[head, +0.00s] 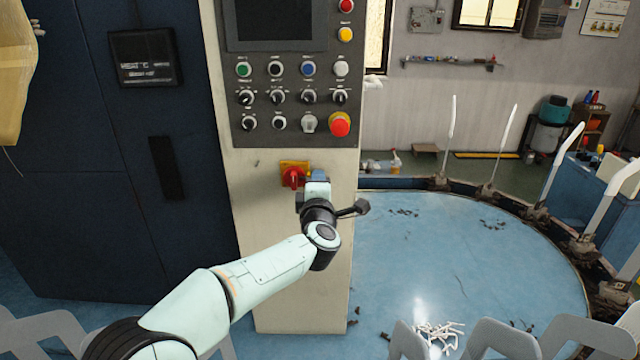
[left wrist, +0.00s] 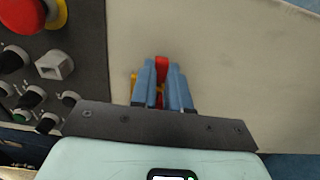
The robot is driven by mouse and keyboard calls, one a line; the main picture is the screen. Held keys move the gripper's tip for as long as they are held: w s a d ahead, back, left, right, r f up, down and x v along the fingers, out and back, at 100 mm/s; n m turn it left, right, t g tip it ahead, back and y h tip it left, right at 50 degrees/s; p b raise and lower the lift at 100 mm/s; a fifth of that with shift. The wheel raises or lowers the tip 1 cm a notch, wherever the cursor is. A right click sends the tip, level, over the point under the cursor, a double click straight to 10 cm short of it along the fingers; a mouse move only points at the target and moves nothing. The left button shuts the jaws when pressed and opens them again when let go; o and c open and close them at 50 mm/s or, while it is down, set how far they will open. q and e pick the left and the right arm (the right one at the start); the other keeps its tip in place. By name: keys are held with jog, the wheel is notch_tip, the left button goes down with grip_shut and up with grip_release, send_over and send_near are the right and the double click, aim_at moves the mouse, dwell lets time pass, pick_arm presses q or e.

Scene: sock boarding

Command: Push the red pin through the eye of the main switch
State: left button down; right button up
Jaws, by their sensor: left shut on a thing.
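The main switch (head: 293,177) is a red handle on a yellow plate (head: 295,164), on the cream cabinet front below the control panel. My left gripper (head: 316,178) is right at the switch, on its right side in the head view. In the left wrist view its two blue fingers (left wrist: 163,85) are close together, with a red piece (left wrist: 162,67) between their tips. I take this for the red pin, but it is hard to tell from the red handle behind. Bits of yellow plate show beside the fingers. The eye is hidden. My right gripper is not in view.
The control panel (head: 290,100) with knobs and a red emergency button (head: 340,124) lies just above the switch. A dark blue cabinet door (head: 70,220) stands to the left. A round blue floor area (head: 450,240) is to the right.

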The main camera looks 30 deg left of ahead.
pick_arm(q)
jog(key=c, duration=1)
grip_release()
jog(key=shift+a, duration=0.1)
jog(key=shift+c, duration=0.2)
jog(key=b+v, duration=0.2)
jog(key=v, duration=1.1)
jog(key=shift+s+b, duration=0.25)
jog(key=shift+b, duration=0.15)
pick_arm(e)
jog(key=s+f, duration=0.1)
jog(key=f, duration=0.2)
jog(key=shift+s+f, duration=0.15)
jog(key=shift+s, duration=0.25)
